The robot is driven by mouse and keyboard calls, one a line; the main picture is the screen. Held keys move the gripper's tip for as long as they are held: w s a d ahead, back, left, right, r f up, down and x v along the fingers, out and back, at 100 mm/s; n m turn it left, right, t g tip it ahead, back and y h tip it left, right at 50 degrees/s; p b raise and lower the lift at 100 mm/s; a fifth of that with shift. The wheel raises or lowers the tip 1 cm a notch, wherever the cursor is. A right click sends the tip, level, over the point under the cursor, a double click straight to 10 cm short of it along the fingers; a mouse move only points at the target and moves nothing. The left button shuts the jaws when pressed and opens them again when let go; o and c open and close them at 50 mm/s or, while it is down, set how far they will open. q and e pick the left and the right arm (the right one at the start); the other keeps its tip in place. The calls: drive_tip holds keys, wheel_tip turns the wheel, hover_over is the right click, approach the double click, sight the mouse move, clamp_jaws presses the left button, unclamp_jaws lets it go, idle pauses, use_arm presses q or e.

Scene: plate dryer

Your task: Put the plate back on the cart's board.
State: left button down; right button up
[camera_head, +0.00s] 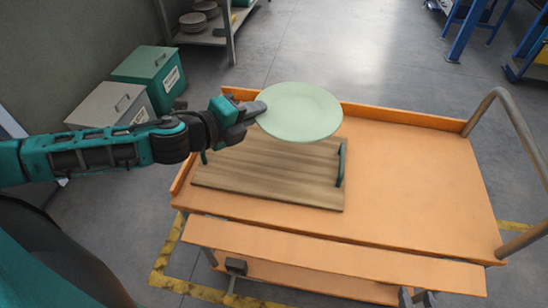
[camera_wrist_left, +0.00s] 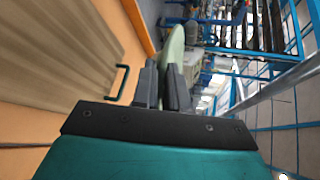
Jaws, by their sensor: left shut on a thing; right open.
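A pale green round plate (camera_head: 300,112) is held by its left edge in my left gripper (camera_head: 258,110), which is shut on it. The plate is above the far part of the cart's wooden board (camera_head: 275,175) and covers some of it from the head camera. In the left wrist view the plate (camera_wrist_left: 176,48) shows nearly edge-on between the fingers (camera_wrist_left: 163,85). The board (camera_wrist_left: 60,50) lies to its left there, with a dark green handle (camera_wrist_left: 121,82). My right gripper is in neither view.
The orange cart (camera_head: 410,180) has a raised rim and a grey push handle (camera_head: 515,130) at the right. The cart top right of the board is clear. Two lidded bins (camera_head: 150,75) and a shelf with stacked plates (camera_head: 195,20) stand at the back left.

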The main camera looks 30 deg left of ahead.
use_arm(q)
wheel_tip(320, 180, up, 2)
hover_over(240, 161)
drive_tip(key=shift+h, duration=0.4)
wheel_tip(240, 161, down, 16)
drive_tip(key=shift+w+r+b, duration=0.1)
drive_tip(key=shift+w+b, duration=0.05)
drive_tip(key=shift+b, duration=0.8)
drive_tip(key=shift+m, duration=0.3)
wheel_tip(240, 161, down, 4)
drive_tip(key=shift+f+b, duration=0.1)
drive_tip(key=shift+b, duration=0.85)
drive_tip(key=c, duration=1.4)
unclamp_jaws()
drive_tip(key=v, duration=1.2)
drive_tip(key=shift+r+p, duration=0.3)
drive_tip(key=shift+p, duration=0.1)
